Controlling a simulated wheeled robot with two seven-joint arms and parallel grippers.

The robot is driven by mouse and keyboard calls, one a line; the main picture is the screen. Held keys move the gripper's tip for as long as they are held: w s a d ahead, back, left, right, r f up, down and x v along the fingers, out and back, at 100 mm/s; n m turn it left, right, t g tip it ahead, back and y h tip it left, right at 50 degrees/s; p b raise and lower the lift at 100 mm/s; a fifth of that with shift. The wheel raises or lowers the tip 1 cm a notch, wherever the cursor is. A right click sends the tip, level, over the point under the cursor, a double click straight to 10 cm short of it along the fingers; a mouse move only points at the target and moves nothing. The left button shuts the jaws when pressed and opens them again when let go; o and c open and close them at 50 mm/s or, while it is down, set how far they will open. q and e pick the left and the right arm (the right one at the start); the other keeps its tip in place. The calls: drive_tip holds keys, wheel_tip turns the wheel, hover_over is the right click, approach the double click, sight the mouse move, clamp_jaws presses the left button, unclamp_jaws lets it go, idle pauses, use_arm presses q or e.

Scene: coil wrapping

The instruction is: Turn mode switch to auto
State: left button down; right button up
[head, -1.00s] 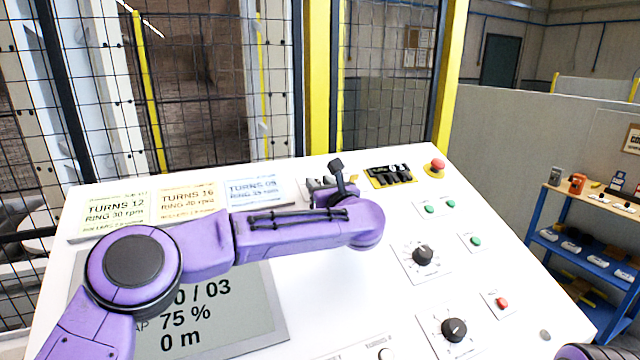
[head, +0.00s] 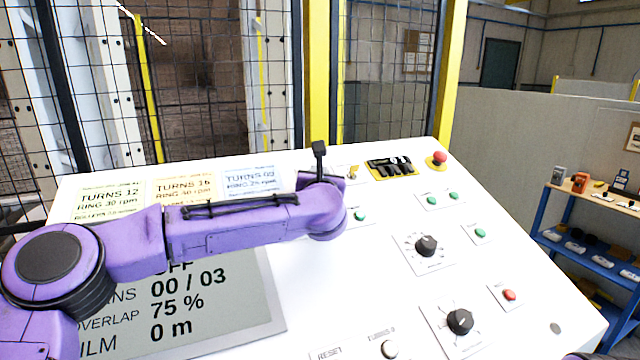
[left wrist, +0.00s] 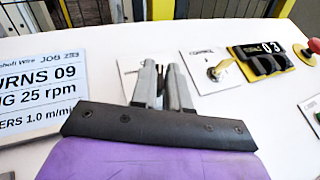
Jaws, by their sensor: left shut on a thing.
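In the left wrist view, my left gripper (left wrist: 163,72) points down at a small white label plate (left wrist: 130,78) on the sloped console. Its two grey fingers are close together, shut on a small knob there that they hide; by its place I take it for the mode switch. Its handle direction and markings cannot be read. In the head view, my purple left wrist hides the gripper and this plate. The display (head: 235,300) reads OFF in its partly covered top line, with 00 / 03, 75 % and 0 m below. My right gripper is out of view.
Right of the fingers are a key switch (left wrist: 222,68) and a black thumbwheel counter (left wrist: 268,62). A red emergency stop (head: 439,158) stands at the far right corner. Black dials (head: 426,246) and green buttons (head: 480,233) fill the right side. Job cards (head: 185,190) lie along the back.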

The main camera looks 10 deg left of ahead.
use_arm(q)
drive_tip(key=m+h, duration=0.3)
drive_tip(key=shift+a+p, duration=0.25)
drive_tip(key=shift+p, duration=0.1)
drive_tip(key=shift+a+m+h+p, duration=0.1)
drive_tip(key=shift+m+h+p, duration=0.6)
drive_tip(key=shift+m+h, duration=0.75)
drive_tip(key=shift+g+h, duration=0.25)
drive_tip(key=shift+g, duration=0.15)
drive_tip(key=shift+f, duration=0.1)
drive_tip(key=c, duration=1.3)
unclamp_jaws()
drive_tip(key=shift+o, duration=0.5)
drive_tip(key=shift+w, duration=0.15)
drive_tip(key=s+b, duration=0.1)
drive_tip(key=s, duration=0.2)
drive_tip(key=s+b, duration=0.1)
drive_tip(key=s, duration=0.2)
drive_tip(key=s+a+r+b, duration=0.1)
drive_tip(key=s, duration=0.2)
drive_tip(key=shift+s+a+b, duration=0.1)
drive_tip(key=shift+s+b, duration=0.3)
drive_tip(key=shift+s, duration=0.35)
